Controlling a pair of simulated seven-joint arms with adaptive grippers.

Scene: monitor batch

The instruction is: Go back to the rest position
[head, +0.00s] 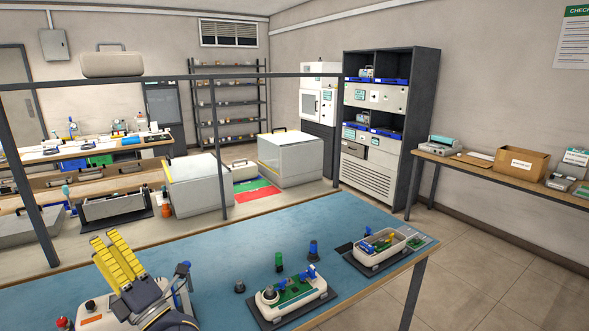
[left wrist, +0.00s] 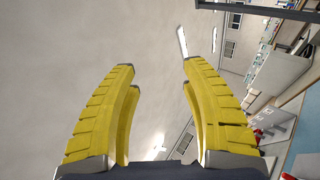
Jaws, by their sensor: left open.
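My left gripper (head: 107,240) is raised above the left part of the blue-topped bench (head: 222,245) in the head view, its yellow fingers pointing up and away. In the left wrist view the two yellow fingers (left wrist: 158,66) are spread apart with nothing between them, against a plain wall or ceiling. The left gripper is open and empty. My right gripper shows in neither view.
On the bench are a white tray with a green board (head: 291,291), another white tray (head: 385,246), a green peg (head: 279,262) and a dark blue peg (head: 313,250). A dark rail frame (head: 280,75) spans the bench. Mid-bench is mostly clear.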

